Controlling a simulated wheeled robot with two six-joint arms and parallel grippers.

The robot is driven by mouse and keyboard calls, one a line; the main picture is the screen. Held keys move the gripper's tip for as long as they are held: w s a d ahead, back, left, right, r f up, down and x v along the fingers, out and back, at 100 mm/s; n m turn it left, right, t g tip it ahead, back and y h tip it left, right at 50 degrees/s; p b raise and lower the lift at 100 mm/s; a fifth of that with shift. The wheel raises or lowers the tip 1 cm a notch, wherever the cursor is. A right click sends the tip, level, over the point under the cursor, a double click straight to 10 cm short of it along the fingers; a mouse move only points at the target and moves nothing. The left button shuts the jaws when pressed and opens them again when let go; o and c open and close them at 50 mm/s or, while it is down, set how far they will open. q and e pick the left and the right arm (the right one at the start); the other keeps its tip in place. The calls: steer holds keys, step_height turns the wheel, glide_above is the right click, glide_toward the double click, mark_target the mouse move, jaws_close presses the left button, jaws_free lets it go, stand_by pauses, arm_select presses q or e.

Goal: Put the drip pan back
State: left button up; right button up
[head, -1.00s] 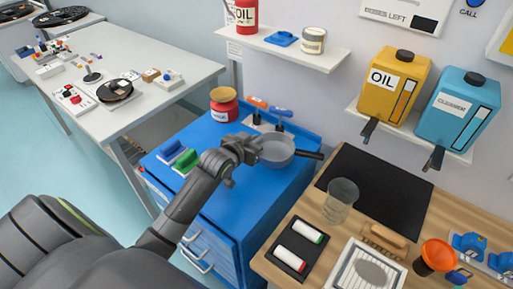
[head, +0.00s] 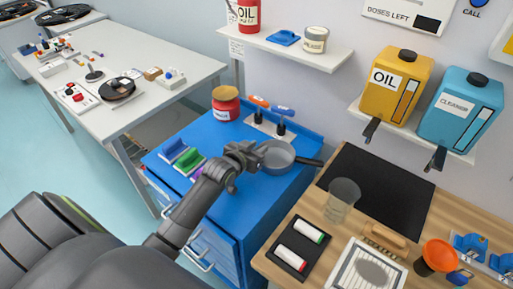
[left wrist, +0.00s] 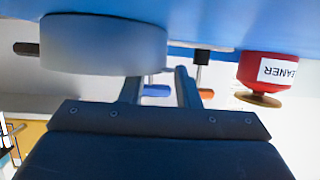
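The drip pan (head: 280,158) is a round grey pan with a dark handle pointing right, over the right part of the blue cabinet top (head: 232,142). It seems to rest there. My left gripper (head: 262,152) is at the pan's left side. In the left wrist view the pan (left wrist: 105,45) appears upside down close to the fingers. The two fingers (left wrist: 158,82) stand apart with a clear gap. The left finger's tip meets the pan's rim and is partly hidden, so I cannot tell exact contact. My right gripper is not in view.
A red jar (head: 226,106) and two upright tools with orange and blue handles (head: 283,116) stand behind the pan. Blue and green blocks (head: 189,164) sit at left. A wooden counter (head: 300,225) with a dark mat (head: 378,190) is at right.

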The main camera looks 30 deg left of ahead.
arm_select(q)
steer(key=shift+r, duration=0.1)
steer(key=b+v, duration=0.1)
steer(key=v, duration=1.1)
stand_by(0.4)
